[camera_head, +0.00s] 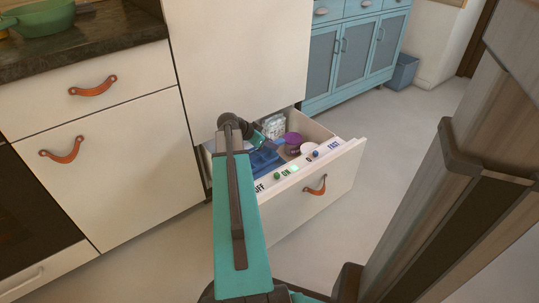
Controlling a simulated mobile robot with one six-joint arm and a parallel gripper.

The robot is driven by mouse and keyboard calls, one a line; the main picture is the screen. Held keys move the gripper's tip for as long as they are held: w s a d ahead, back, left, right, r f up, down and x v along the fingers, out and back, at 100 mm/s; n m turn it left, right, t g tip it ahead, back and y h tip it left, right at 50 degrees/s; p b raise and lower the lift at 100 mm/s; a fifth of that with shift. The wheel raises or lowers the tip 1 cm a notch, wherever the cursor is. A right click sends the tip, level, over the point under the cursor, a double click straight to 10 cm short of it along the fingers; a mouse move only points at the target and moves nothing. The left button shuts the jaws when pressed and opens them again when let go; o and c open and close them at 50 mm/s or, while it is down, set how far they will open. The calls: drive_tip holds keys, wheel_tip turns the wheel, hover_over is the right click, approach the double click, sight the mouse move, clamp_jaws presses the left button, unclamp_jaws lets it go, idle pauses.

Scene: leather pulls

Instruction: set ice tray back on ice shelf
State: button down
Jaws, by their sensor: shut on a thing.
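The freezer drawer (315,208) is pulled open in the white cabinet front. My arm reaches over it from the front, and my gripper (262,139) is small and partly hidden at the drawer's back left. It is shut on what looks like the blue ice tray (266,159), just below its tip inside the drawer. The tray's left part is hidden behind my arm. I cannot make out the ice shelf apart from the drawer's inside, nor whether the tray touches anything under it.
A purple-lidded tub (293,138) sits right of the blue tray, and a clear item (273,126) lies behind. The drawer's front edge carries knobs and OFF, ON, FAST labels. A wooden upright (455,150) stands close at right. Open floor (400,135) lies beyond the drawer.

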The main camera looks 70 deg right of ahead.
sight(269, 151)
drive_tip(key=shift+f+b, duration=0.85)
drive_tip(key=shift+f, duration=1.45)
drive_tip(key=shift+f, duration=0.15)
drive_tip(key=c, duration=1.5)
unclamp_jaws()
drive_tip(key=shift+w+a+r, duration=0.15)
drive_tip(key=shift+a+r, duration=0.1)
drive_tip(key=shift+r, duration=0.25)
drive_tip(key=p+v, duration=0.4)
drive_tip(key=v, duration=0.7)
drive_tip(key=shift+r, duration=0.1)
